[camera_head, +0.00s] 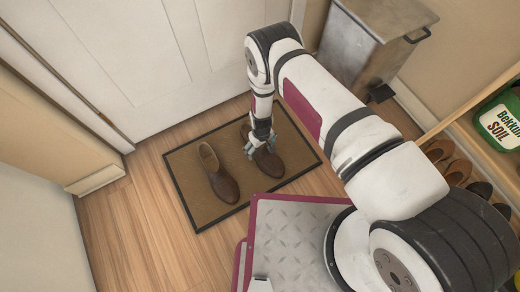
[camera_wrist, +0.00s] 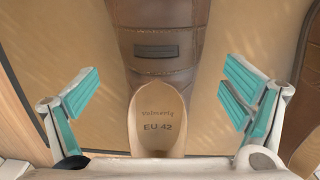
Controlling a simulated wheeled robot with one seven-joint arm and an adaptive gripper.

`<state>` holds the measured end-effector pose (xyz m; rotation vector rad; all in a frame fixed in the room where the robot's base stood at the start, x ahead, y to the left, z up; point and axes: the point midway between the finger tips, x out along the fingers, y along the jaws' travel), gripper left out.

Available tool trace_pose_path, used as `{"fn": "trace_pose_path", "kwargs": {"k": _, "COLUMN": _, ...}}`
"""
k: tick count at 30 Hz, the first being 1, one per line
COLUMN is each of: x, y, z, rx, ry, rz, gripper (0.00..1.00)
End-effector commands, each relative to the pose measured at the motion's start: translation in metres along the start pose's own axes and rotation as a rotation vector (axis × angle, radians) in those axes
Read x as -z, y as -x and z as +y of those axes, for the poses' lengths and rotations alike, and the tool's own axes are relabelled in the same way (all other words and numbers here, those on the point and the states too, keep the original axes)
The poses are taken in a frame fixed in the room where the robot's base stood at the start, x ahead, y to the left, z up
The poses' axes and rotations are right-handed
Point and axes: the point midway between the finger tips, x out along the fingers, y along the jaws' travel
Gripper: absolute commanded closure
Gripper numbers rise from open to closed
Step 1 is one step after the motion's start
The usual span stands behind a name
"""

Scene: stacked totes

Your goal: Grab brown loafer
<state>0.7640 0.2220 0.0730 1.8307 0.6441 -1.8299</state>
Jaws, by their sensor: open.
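Two brown loafers lie on a tan, dark-edged doormat (camera_head: 190,157). My gripper (camera_head: 261,143) is above the heel end of the right brown loafer (camera_head: 268,161) and hides part of it. In the wrist view this brown loafer (camera_wrist: 170,52) runs between my open fingers, toe toward the top, with its tan insole marked "EU 42" near the bottom. A gap shows between each finger and the shoe. The left brown loafer (camera_head: 222,183) lies to the left in the head view; part of a brown shoe (camera_wrist: 308,130) shows at the wrist view's right edge.
A white door (camera_head: 150,60) stands behind the mat. A metal bin (camera_head: 365,45) is at the back right. A wooden shelf at the right holds several shoes (camera_head: 458,170) and a green soil bag (camera_head: 500,122). Wood floor (camera_head: 130,220) is clear at the left.

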Motion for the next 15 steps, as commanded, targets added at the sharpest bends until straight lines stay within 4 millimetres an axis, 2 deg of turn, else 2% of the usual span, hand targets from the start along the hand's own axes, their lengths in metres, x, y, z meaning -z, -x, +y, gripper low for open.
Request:
{"fn": "trace_pose_path", "kwargs": {"k": 1, "x": 0.000, "y": -0.011, "z": -0.001, "rx": 0.000, "ry": 0.000, "rz": 0.000, "gripper": 0.06}}
{"fn": "trace_pose_path", "kwargs": {"k": 5, "x": 0.000, "y": -0.026, "z": -0.001, "rx": 0.000, "ry": 0.000, "rz": 0.000, "gripper": 0.06}}
{"fn": "trace_pose_path", "kwargs": {"k": 13, "x": 0.001, "y": -0.028, "z": -0.001, "rx": 0.000, "ry": 0.000, "rz": 0.000, "gripper": 0.06}}
{"fn": "trace_pose_path", "kwargs": {"k": 15, "x": 0.000, "y": -0.028, "z": -0.001, "rx": 0.000, "ry": 0.000, "rz": 0.000, "gripper": 0.22}}
